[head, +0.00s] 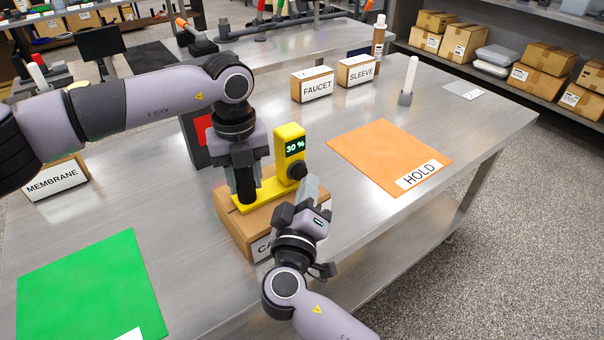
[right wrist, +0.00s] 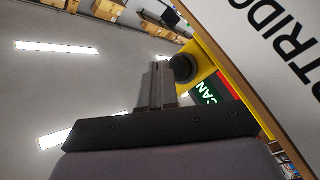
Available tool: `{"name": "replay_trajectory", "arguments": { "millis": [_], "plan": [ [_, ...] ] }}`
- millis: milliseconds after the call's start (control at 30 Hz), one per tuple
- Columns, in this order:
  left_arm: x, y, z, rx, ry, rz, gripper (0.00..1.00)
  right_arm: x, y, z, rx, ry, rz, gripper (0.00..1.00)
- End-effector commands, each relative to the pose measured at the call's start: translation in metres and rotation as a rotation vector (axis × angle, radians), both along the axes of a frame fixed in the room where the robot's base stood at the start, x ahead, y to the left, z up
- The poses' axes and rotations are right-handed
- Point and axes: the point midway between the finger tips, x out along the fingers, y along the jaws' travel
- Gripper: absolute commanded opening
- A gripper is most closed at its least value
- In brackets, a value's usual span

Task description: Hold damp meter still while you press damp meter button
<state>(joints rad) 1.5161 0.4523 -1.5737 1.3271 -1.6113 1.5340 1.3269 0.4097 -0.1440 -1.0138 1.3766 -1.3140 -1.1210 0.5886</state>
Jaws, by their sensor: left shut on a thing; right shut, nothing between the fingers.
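The damp meter is yellow, with an upright post (head: 290,138), a dark screen reading "30 %" and a flat yellow base. It stands upright on a cardboard box (head: 233,222). Its round black button (head: 297,171) is on the post below the screen and also shows in the right wrist view (right wrist: 183,68). My left gripper (head: 246,196) points down and is shut on the meter's base, left of the post. My right gripper (head: 308,186) is shut and empty, its tips close to the button. I cannot tell whether they touch it.
The orange HOLD mat (head: 385,152) lies clear to the right. A green mat (head: 90,290) lies at the front left. FAUCET (head: 313,85) and SLEEVE (head: 357,71) boxes stand behind, and a MEMBRANE box (head: 56,180) at left. A black and red panel (head: 194,138) stands behind my left gripper.

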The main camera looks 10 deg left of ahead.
Motion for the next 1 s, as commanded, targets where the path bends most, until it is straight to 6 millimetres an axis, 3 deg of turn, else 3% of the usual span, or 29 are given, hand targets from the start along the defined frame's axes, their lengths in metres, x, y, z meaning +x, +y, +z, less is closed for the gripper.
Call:
{"name": "replay_trajectory", "arguments": {
  "millis": [33,267,733,1000],
  "plan": [
    [0.000,0.000,0.000,-0.001,0.000,0.000,0.00,-0.005,0.007,-0.001,0.012,0.010,0.009,0.00],
    [0.000,0.000,0.000,0.000,-0.001,0.000,0.00,-0.006,0.007,-0.002,0.012,0.011,0.010,0.00],
    [0.000,0.000,0.000,0.000,-0.001,0.001,0.00,-0.036,-0.024,-0.002,0.009,0.008,0.004,0.00],
    [0.000,0.000,0.000,0.000,-0.001,0.001,0.00,-0.041,-0.029,-0.001,0.008,0.007,0.004,0.00]
  ]
}}
